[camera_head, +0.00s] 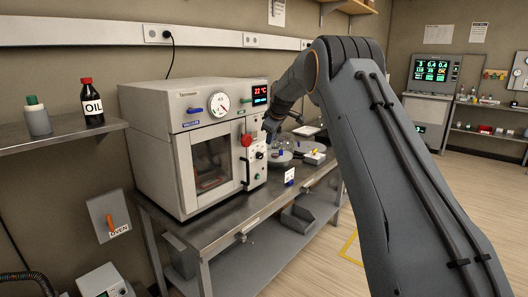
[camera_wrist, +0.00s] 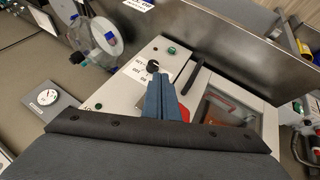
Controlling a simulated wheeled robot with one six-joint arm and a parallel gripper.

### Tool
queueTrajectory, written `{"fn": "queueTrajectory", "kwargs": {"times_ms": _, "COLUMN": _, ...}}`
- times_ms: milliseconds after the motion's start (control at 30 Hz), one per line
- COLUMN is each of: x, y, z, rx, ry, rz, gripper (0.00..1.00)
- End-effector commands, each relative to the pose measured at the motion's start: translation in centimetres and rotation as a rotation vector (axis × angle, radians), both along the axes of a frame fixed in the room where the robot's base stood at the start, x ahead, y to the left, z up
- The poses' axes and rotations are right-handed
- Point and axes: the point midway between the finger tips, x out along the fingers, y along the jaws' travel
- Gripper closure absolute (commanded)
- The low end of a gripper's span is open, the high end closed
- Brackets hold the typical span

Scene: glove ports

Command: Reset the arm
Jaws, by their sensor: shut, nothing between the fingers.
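My arm reaches from the right of the head view toward the white oven (camera_head: 165,150) on the metal bench. My gripper (camera_head: 269,130) is at the oven's right front, near its control panel (camera_head: 258,168). In the wrist view my gripper (camera_wrist: 160,80) has its two blue-grey fingers together, with nothing seen between them. The fingers are in front of the oven's control panel (camera_wrist: 135,92), close to a black knob (camera_wrist: 153,66). A red part (camera_wrist: 184,113) is partly hidden behind the fingers. I cannot tell whether the fingertips touch the panel.
The oven's dark door handle (camera_wrist: 192,75) and window (camera_wrist: 228,112) are right of the fingers in the wrist view. Small items stand on the bench (camera_head: 222,209) beyond the oven. Open floor (camera_head: 315,262) lies before the bench.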

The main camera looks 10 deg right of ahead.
Motion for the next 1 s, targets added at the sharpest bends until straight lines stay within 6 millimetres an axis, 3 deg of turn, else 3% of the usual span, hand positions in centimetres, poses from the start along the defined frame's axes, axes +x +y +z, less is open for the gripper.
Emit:
{"fn": "queueTrajectory", "kwargs": {"times_ms": 267, "x": -0.4, "y": -1.6, "z": 1.7, "rx": 0.001, "ry": 0.002, "rz": -0.005, "gripper": 1.00}}
{"fn": "queueTrajectory", "kwargs": {"times_ms": 367, "x": -1.9, "y": -1.4, "z": 1.3, "rx": 0.019, "ry": 0.025, "rz": -0.032, "gripper": 1.00}}
{"fn": "queueTrajectory", "kwargs": {"times_ms": 467, "x": -4.8, "y": -0.8, "z": 0.3, "rx": 0.051, "ry": 0.066, "rz": -0.080, "gripper": 1.00}}
{"fn": "queueTrajectory", "kwargs": {"times_ms": 567, "x": -9.0, "y": 0.0, "z": -1.1, "rx": 0.093, "ry": 0.121, "rz": -0.152, "gripper": 1.00}}
{"fn": "queueTrajectory", "kwargs": {"times_ms": 767, "x": -19.8, "y": 1.6, "z": -4.4, "rx": 0.171, "ry": 0.239, "rz": -0.317, "gripper": 1.00}}
{"fn": "queueTrajectory", "kwargs": {"times_ms": 1000, "x": -35.0, "y": 3.1, "z": -8.7, "rx": 0.238, "ry": 0.374, "rz": -0.526, "gripper": 1.00}}
